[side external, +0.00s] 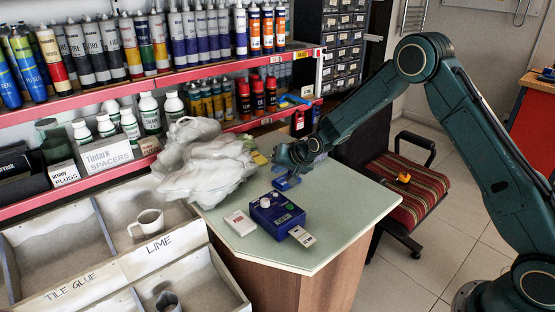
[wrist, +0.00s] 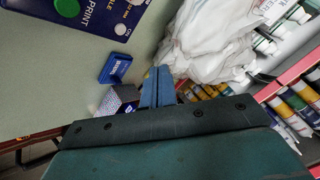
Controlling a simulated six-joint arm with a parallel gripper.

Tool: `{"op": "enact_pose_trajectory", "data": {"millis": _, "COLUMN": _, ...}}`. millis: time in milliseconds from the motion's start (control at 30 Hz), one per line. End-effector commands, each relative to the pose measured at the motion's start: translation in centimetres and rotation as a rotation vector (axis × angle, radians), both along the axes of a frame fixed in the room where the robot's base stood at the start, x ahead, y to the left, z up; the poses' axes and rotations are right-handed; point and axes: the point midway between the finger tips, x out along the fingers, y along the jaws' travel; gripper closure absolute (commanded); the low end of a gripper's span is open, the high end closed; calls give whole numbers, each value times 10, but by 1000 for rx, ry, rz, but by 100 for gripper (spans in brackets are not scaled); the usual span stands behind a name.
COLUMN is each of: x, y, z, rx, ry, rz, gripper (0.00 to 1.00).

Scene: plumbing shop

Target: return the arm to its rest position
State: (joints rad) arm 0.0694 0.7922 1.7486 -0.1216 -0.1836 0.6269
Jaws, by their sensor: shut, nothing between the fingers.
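My gripper (side external: 290,172) hangs low over the back part of the pale green counter (side external: 335,225). In the wrist view its two blue fingers (wrist: 157,88) are pressed together with nothing between them. A small blue block (wrist: 115,68) lies on the counter near the fingertips, apart from them in the wrist view. My arm reaches in from the right, bent at a high elbow. A blue device with buttons (side external: 275,213) stands on the counter in front of the gripper, and part of it shows in the wrist view (wrist: 75,15).
White plastic bags (side external: 205,165) are heaped at the counter's left. A white card box (side external: 239,223) lies beside the device. Shelves of tubes (side external: 190,35) stand behind. Bins with a mug (side external: 146,223) are at left. A striped chair (side external: 405,190) stands behind the counter, under the arm.

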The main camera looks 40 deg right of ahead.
Motion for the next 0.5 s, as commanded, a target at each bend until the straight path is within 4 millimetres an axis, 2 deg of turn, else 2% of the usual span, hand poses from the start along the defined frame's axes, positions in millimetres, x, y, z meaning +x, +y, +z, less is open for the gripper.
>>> {"op": "enact_pose_trajectory", "data": {"millis": 267, "x": -26, "y": 3, "z": 57, "rx": -60, "ry": 20, "rz": 54, "gripper": 100}}
{"op": "enact_pose_trajectory", "data": {"millis": 500, "x": -65, "y": 7, "z": 111, "rx": -126, "ry": 51, "rz": 118, "gripper": 100}}
